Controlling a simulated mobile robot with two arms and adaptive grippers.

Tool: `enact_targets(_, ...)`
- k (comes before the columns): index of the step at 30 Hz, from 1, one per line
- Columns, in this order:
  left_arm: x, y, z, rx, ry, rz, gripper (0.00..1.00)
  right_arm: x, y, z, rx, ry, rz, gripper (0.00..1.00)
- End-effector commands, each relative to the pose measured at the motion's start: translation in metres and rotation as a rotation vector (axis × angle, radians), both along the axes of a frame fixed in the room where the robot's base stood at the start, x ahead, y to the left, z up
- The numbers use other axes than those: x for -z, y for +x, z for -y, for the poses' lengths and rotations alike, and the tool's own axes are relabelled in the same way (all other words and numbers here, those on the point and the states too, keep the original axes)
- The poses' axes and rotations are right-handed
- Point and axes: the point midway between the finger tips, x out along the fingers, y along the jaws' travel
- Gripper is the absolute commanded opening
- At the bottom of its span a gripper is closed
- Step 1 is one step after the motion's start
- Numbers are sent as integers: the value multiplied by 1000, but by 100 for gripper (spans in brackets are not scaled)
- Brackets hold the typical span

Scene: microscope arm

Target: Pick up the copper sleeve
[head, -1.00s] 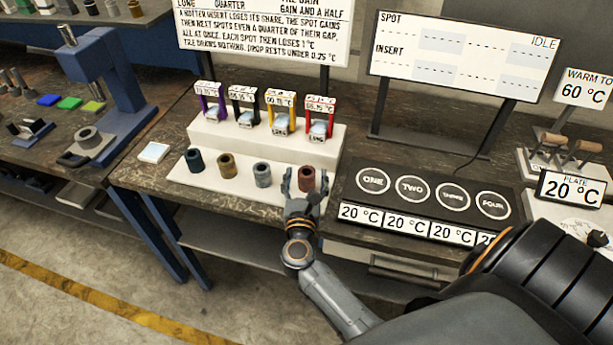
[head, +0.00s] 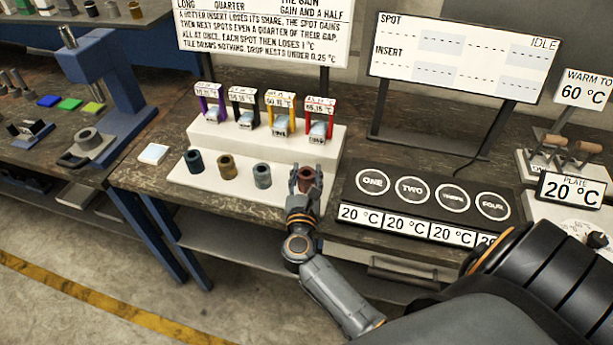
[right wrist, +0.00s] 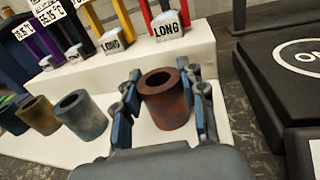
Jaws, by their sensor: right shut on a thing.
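The copper sleeve (head: 306,180) is a reddish-brown hollow cylinder at the right end of a row on the white stepped stand (head: 217,193). It also shows in the right wrist view (right wrist: 166,101), upright between the two fingers. My right gripper (head: 305,184) is shut on it, with one finger on each side of its wall; the gripper also shows in the right wrist view (right wrist: 165,112). The sleeve's base looks to be at the stand's lower step; I cannot tell whether it touches. My left gripper is not in view.
To the left on the same step stand a grey sleeve (head: 263,175), a brass sleeve (head: 227,167) and a dark teal sleeve (head: 193,161). Coloured frames with tags stand behind on the upper step. A black panel (head: 345,197) with numbered circles lies to the right.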

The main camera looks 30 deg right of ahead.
Motion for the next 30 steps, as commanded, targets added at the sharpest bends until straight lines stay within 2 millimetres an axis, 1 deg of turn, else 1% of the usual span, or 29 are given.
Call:
enact_targets(5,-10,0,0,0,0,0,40,-13,0,0,1,0,3,0)
enact_targets(10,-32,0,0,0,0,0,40,-38,0,0,1,0,4,0)
enact_targets(11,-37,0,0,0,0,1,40,-43,-3,-1,0,1,2,0)
enact_targets(14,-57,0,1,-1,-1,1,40,-65,-21,-7,0,1,0,0)
enact_targets(18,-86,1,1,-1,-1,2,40,-100,-48,-17,1,2,-1,0)
enact_targets(19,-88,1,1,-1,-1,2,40,-104,-54,-19,1,2,-1,0)
enact_targets(20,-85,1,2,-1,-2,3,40,-101,-63,-22,0,2,-4,0)
enact_targets(21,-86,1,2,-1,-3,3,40,-104,-73,-25,0,2,-2,0)
enact_targets(24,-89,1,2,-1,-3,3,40,-114,-94,-32,1,1,-1,0)
enact_targets(27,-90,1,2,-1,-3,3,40,-121,-110,-39,1,0,0,0)
enact_targets(30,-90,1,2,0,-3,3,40,-125,-122,-43,1,1,1,0)
